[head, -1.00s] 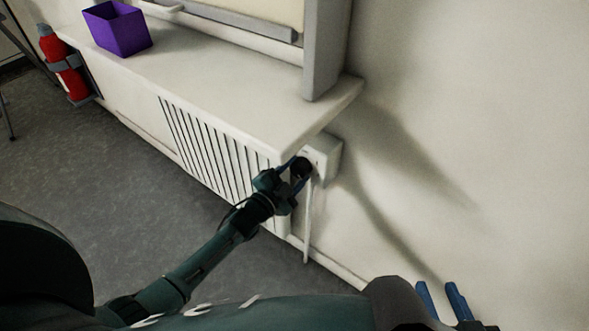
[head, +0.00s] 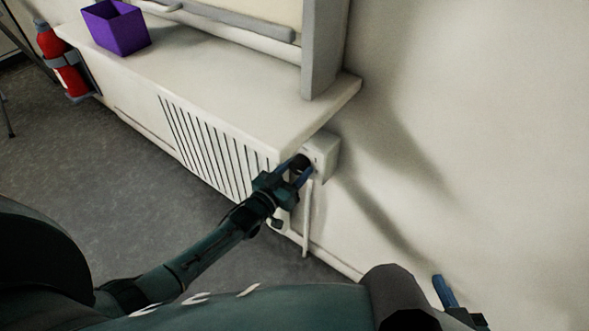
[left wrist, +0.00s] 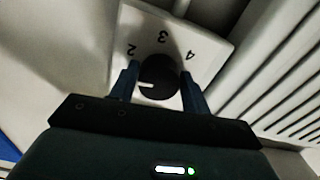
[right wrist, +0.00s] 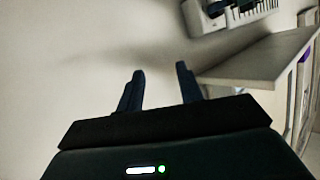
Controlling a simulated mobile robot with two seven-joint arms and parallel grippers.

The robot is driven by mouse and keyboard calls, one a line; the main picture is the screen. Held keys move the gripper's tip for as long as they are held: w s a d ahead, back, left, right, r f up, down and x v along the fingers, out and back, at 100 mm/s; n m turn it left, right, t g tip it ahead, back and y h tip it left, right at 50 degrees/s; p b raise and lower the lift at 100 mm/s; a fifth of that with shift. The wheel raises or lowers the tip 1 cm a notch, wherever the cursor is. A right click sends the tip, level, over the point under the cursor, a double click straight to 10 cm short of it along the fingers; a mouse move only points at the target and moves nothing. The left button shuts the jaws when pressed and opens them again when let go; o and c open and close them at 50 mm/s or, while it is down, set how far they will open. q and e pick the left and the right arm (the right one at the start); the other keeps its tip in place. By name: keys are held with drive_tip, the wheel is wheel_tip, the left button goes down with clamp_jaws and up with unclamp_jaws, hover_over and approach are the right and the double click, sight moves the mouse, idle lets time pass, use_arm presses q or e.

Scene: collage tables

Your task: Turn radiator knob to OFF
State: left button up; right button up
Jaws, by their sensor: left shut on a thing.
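The radiator knob (left wrist: 160,76) is a round black dial on a white box (left wrist: 206,40) that shows the numbers 2, 3 and 4 upside down in the left wrist view. A white mark on the knob points left, past the 2. No OFF label is visible. In the head view the knob (head: 301,161) is at the box (head: 325,153) under the sill's right end. My left gripper (left wrist: 160,85) is shut on the knob, one blue finger on each side. My right gripper (right wrist: 162,80) is open and empty; part of it (head: 445,290) shows at the head view's lower right.
The white sill (head: 225,75) overhangs the knob, with the slatted radiator cover (head: 207,150) to its left. A thin white pipe (head: 306,220) runs down below the box. A purple bin (head: 118,30) and a red extinguisher (head: 62,62) are far left. Bare wall lies right.

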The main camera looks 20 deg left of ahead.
use_arm(q)
drive_tip(key=n, duration=0.3)
drive_tip(key=shift+n, duration=0.4)
drive_tip(key=n+b, duration=0.1)
drive_tip(key=n, duration=0.2)
drive_tip(key=shift+d+n, duration=0.15)
drive_tip(key=shift+n, duration=0.15)
drive_tip(key=n+b, duration=0.1)
drive_tip(key=n, duration=0.3)
drive_tip(key=shift+s+n, duration=0.1)
drive_tip(key=shift+n, duration=0.2)
drive_tip(key=shift+r+n, duration=0.1)
drive_tip(key=shift+n, duration=0.3)
drive_tip(key=shift+n+b, duration=0.5)
drive_tip(key=shift+n, duration=0.8)
drive_tip(key=shift+r+n+b, duration=0.15)
drive_tip(key=shift+n+b, duration=0.3)
drive_tip(key=shift+n, duration=0.15)
use_arm(e)
drive_tip(key=shift+f+n, duration=0.4)
drive_tip(key=shift+f, duration=0.7)
drive_tip(key=shift+a, duration=0.1)
drive_tip(key=shift+r, duration=0.1)
